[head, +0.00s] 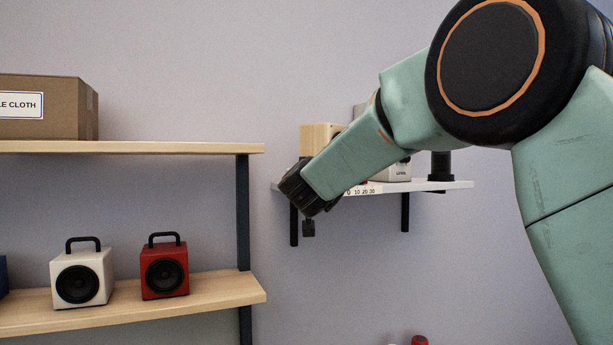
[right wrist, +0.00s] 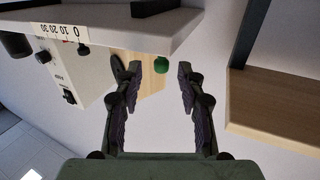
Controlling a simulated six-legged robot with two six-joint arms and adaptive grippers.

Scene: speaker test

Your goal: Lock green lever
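In the right wrist view a small green knob (right wrist: 161,65), which looks like the end of the green lever, shows between my right gripper's fingertips. It sits beside a light wooden box (right wrist: 150,82), and the rest of the lever cannot be made out. My right gripper (right wrist: 160,74) is open, with a clear gap on both sides of the knob. In the head view my right arm reaches in from the right, with the right gripper (head: 308,228) only partly showing. The wooden box (head: 316,138) stands behind my arm there; the green knob is hidden. My left gripper is not in view.
A white wall shelf (head: 440,185) with a number scale carries the wooden box and a pale device (head: 398,172). At left, wooden shelving (head: 200,148) holds a cardboard box (head: 60,108), a white speaker (head: 82,278) and a red speaker (head: 165,270).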

